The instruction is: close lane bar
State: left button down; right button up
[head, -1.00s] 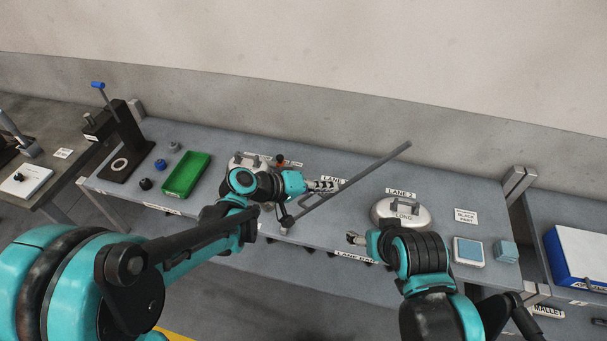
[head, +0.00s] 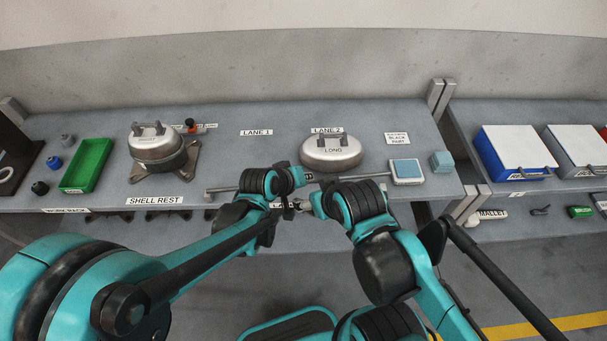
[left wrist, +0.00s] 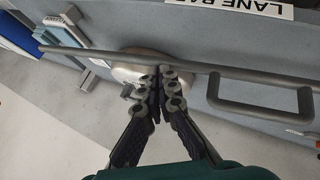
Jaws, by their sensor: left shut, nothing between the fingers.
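The lane bar (head: 372,177) is a long thin grey rod lying nearly parallel to the bench's front edge, in front of the Lane 1 and Lane 2 labels. In the left wrist view the bar (left wrist: 225,70) crosses the picture. My left gripper (head: 307,178) is shut and empty. Its fingertips (left wrist: 162,72) are right at the bar; I cannot tell whether they touch it. My right gripper (head: 297,205) is just in front of the bar, beside the left wrist; its fingers are too small to read. My arms hide the bar's middle.
The silver shell marked LONG (head: 332,153) stands behind the bar. Another shell (head: 157,150) sits on the shell rest at left, near a green tray (head: 86,165). A blue-topped block (head: 406,170) lies near the bar's right end. A U-shaped handle (left wrist: 262,108) shows in the wrist view.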

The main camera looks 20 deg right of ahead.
pick_arm(q)
jog(key=f, duration=0.1)
jog(key=f+b, duration=0.2)
jog(key=shift+d+f, duration=0.25)
jog(key=shift+f, duration=0.1)
jog(key=shift+s+f, duration=0.1)
pick_arm(e)
notch_tip(320, 180, down, 3)
jog(key=shift+s+d+f, duration=0.1)
jog(key=shift+d, duration=0.05)
